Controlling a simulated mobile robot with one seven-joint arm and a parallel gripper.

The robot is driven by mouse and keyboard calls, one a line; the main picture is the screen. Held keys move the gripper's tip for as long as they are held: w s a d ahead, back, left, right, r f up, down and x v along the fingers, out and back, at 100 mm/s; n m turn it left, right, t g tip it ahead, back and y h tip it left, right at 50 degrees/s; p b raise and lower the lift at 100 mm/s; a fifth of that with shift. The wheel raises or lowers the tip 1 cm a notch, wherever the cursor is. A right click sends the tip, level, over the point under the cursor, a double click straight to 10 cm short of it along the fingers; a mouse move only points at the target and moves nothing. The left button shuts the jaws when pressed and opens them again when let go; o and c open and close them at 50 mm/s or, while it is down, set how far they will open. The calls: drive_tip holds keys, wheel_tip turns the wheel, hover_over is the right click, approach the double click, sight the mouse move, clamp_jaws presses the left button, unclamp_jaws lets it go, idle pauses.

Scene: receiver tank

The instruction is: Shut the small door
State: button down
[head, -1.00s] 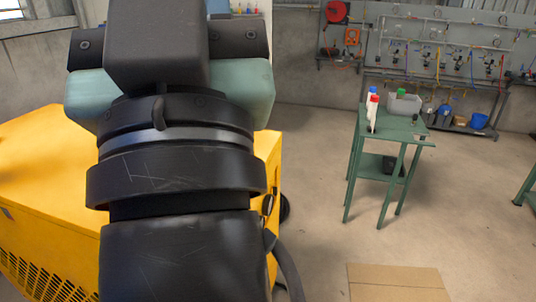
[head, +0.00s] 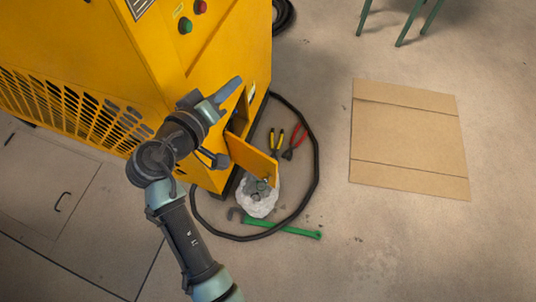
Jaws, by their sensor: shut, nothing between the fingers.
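The small door (head: 252,158) is a yellow panel low on the right side of the yellow cabinet (head: 150,70). It stands open, swung out to the right from the cabinet. Part of a dark opening (head: 238,122) shows behind it. My gripper (head: 236,84) is shut and empty. In the picture it is above and left of the door, in front of the cabinet's side near the opening. It looks apart from the door; I cannot tell whether it touches the cabinet. My wrist hides part of the cabinet corner and the opening's edge.
A black hose (head: 317,170) loops on the floor around the door. Inside the loop lie red pliers (head: 296,142), yellow-handled pliers (head: 272,141) and a whitish bag (head: 257,203). A green-handled tool (head: 285,228) crosses the hose. Flat cardboard (head: 407,135) lies right; floor between is clear.

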drive_tip(key=s+f+n+h+b, duration=0.2)
drive_tip(key=s+f+b, duration=0.25)
drive_tip(key=f, duration=0.75)
drive_tip(key=s+f+n+h+b, duration=0.1)
drive_tip(key=s+f+b, duration=0.4)
drive_tip(key=f, duration=0.6)
drive_tip(key=n+t+h+b, duration=0.15)
drive_tip(key=n+b, duration=0.25)
drive_tip(key=b, duration=0.4)
approach(273, 166)
drive_tip(key=shift+y, duration=0.25)
drive_tip(key=b+x, duration=0.4)
drive_tip(key=x, duration=0.1)
drive_tip(key=shift+w+d, duration=0.1)
drive_tip(key=shift+d, duration=0.3)
drive_tip(key=shift+w+d+r, duration=0.15)
drive_tip(key=shift+w+d, duration=0.15)
drive_tip(key=shift+w, duration=0.25)
drive_tip(key=shift+n+t, duration=0.25)
drive_tip(key=shift+n, duration=0.05)
